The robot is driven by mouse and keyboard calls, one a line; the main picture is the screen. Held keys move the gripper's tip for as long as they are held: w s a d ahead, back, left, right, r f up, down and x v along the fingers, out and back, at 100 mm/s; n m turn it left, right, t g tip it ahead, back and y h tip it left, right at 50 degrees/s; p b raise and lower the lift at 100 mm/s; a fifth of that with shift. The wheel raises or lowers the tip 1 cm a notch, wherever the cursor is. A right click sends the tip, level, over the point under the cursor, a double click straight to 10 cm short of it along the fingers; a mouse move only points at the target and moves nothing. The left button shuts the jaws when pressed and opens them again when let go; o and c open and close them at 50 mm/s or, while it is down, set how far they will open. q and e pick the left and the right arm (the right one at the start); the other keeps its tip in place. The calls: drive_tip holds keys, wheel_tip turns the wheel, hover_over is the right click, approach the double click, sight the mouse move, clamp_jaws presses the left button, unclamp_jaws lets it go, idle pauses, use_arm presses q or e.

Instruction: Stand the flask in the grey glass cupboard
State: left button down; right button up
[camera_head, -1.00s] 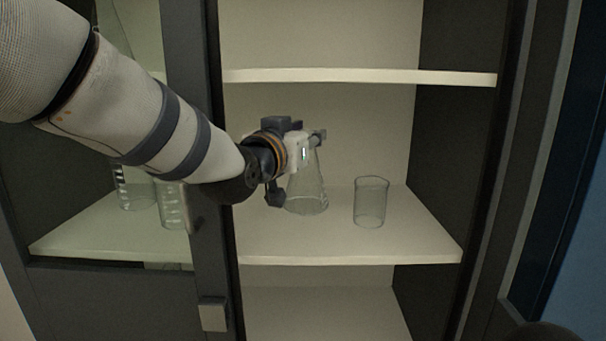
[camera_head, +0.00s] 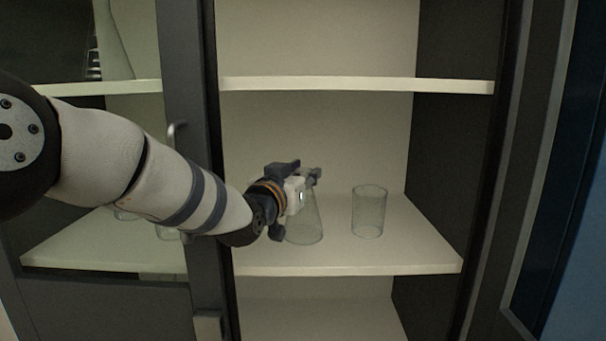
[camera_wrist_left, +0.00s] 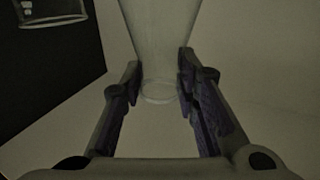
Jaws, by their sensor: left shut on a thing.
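The clear conical flask (camera_head: 305,226) is upright at the middle shelf of the grey glass cupboard (camera_head: 188,120), left of a clear beaker. My left gripper (camera_head: 312,178) reaches in through the open right side and is shut on the flask's upper part. In the left wrist view the flask (camera_wrist_left: 160,45) stands between the two fingers (camera_wrist_left: 158,80). I cannot tell whether its base touches the shelf. The flask's neck is mostly hidden by the gripper. My right gripper is not in view.
A clear beaker (camera_head: 369,212) stands right of the flask on the middle shelf (camera_head: 420,255). An upper shelf (camera_head: 360,84) runs above the arm. The cupboard's glass left side and its dark upright are close to my arm. Shelf room is free right of the beaker.

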use_arm(q)
drive_tip(key=c, duration=1.2)
unclamp_jaws()
drive_tip(key=shift+c, duration=0.2)
drive_tip(key=shift+s+a+r, duration=0.1)
drive_tip(key=shift+s+r, duration=0.1)
drive_tip(key=shift+s, duration=0.05)
drive_tip(key=p+v, duration=0.1)
drive_tip(key=v, duration=1)
drive_tip(key=shift+s+p, duration=0.25)
drive_tip(key=shift+p, duration=0.15)
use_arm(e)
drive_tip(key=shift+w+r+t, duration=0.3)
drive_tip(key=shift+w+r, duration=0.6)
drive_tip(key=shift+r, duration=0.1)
use_arm(q)
drive_tip(key=shift+f, duration=0.15)
